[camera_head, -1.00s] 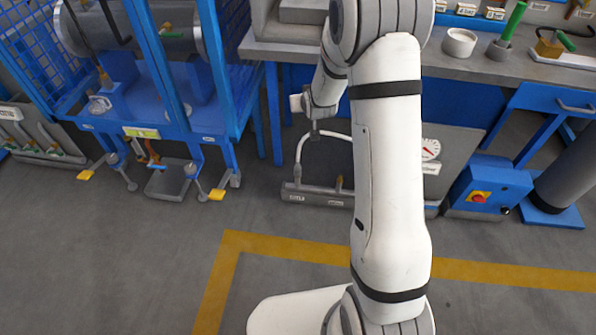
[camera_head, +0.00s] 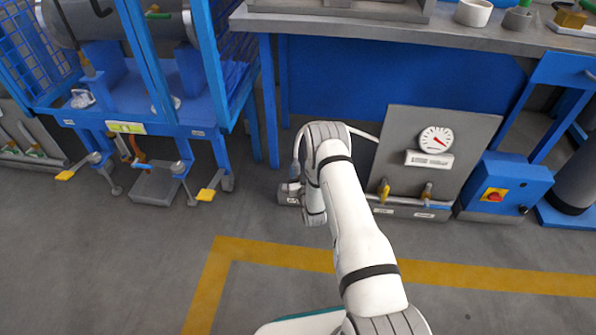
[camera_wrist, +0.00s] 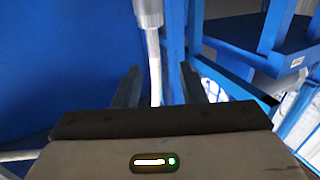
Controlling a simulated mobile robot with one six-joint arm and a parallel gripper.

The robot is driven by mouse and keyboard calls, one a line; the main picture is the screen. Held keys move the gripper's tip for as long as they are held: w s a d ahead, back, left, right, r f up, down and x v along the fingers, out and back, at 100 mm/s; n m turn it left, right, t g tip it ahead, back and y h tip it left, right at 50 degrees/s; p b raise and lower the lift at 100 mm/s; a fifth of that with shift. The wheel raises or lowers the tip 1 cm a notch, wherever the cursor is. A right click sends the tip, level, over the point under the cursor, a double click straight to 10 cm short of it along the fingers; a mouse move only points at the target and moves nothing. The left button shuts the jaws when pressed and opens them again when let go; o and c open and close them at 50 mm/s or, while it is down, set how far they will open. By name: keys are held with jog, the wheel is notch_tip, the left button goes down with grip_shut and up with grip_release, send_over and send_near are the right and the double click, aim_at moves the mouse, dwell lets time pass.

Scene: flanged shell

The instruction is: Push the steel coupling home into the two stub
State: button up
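In the wrist view, my gripper (camera_wrist: 160,82) has its two dark fingers spread apart. A white hose (camera_wrist: 155,70) runs down the picture in the gap between them, touching neither as far as I can see. A grey metallic sleeve (camera_wrist: 148,12), probably the steel coupling, sits on the hose at the top edge, beyond the fingertips. The two stub cannot be made out; labels on the low base (camera_head: 290,199) are too small to read.
A grey panel with a dial gauge (camera_head: 436,139) and yellow-handled valve (camera_head: 384,190) stands right of my arm. A blue switch box (camera_head: 503,184) is farther right. The bench (camera_head: 340,30) overhangs behind; a blue frame (camera_head: 200,130) stands left. The floor in front is clear.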

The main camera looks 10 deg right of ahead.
aim_at(296, 159)
jog(key=w+b, duration=0.3)
jog(key=w, duration=0.3)
jog(key=shift+w+d+f, duration=0.1)
jog(key=shift+w+f, duration=0.05)
jog(key=shift+w, duration=0.25)
jog(key=shift+c, duration=0.6)
grip_shut()
